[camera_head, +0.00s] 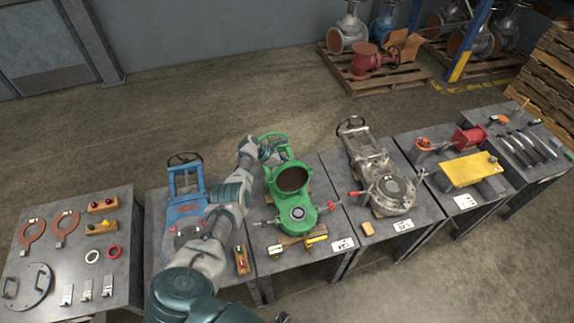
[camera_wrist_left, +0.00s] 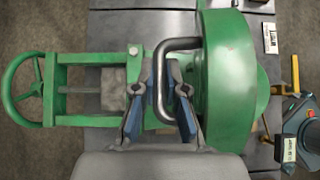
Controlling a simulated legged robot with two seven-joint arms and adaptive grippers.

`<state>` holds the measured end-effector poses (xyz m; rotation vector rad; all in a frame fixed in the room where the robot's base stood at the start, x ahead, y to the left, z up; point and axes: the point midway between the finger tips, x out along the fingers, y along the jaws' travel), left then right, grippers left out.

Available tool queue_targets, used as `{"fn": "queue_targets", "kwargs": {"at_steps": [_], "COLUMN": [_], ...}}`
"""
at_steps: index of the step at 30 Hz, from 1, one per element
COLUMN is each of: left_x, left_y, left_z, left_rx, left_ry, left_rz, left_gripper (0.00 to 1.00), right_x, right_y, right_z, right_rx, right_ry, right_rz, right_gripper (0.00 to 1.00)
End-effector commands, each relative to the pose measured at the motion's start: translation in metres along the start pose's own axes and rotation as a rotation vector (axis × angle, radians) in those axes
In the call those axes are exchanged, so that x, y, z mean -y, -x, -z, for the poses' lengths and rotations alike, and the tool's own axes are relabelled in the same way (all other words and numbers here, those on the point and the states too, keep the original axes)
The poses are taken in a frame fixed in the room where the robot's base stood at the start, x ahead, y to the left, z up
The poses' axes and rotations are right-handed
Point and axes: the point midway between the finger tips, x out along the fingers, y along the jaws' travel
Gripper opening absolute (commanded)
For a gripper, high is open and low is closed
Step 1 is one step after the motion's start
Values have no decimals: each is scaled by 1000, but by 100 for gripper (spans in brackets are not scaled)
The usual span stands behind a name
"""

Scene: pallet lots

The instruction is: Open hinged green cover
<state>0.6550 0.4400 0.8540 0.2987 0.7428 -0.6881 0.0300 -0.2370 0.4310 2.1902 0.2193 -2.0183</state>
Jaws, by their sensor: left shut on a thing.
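The green valve (camera_head: 270,214) lies on a dark bench, its handwheel at the far end. Its round green cover (camera_head: 292,163) stands raised, its brown inner face toward the head camera. A round silver-rimmed opening (camera_head: 298,213) shows in the body below it. In the wrist view the cover (camera_wrist_left: 228,85) is seen nearly edge-on, with a bent grey bar handle (camera_wrist_left: 163,75) on its outer side. My left gripper (camera_wrist_left: 160,95) is shut on this handle; in the head view it (camera_head: 271,153) is behind the cover, partly hidden. My right gripper does not show.
A blue valve (camera_head: 185,205) stands left of the green one, partly behind my left arm. A grey valve (camera_head: 384,175) stands right. Narrow gaps part the benches.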

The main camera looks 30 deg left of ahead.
Motion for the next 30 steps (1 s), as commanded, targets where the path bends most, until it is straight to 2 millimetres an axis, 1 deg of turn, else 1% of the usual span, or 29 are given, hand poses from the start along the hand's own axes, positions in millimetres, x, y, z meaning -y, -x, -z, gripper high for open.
{"fn": "queue_targets", "kwargs": {"at_steps": [5, 15, 16, 17, 18, 24, 26, 30], "left_x": [-2, -2, -2, -2, -2, -2, -2, -3], "left_y": [-1, 0, 0, 0, 0, 0, 0, 3], "left_z": [1, 2, 2, 2, 2, 2, 3, 3], "left_rx": [-2, 0, 1, 1, 1, 0, 0, 1], "left_ry": [0, 1, 2, 2, 2, 2, 2, 2], "left_rz": [-6, -3, -3, -3, -3, -3, -3, -5], "left_gripper": [0, 0, 13, 21, 23, 23, 23, 23], "right_x": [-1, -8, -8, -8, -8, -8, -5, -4], "right_y": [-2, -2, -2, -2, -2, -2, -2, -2], "right_z": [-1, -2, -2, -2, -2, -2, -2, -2], "right_rx": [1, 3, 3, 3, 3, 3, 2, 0], "right_ry": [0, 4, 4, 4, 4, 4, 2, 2], "right_rz": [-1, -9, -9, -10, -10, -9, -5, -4], "right_gripper": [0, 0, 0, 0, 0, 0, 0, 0]}}
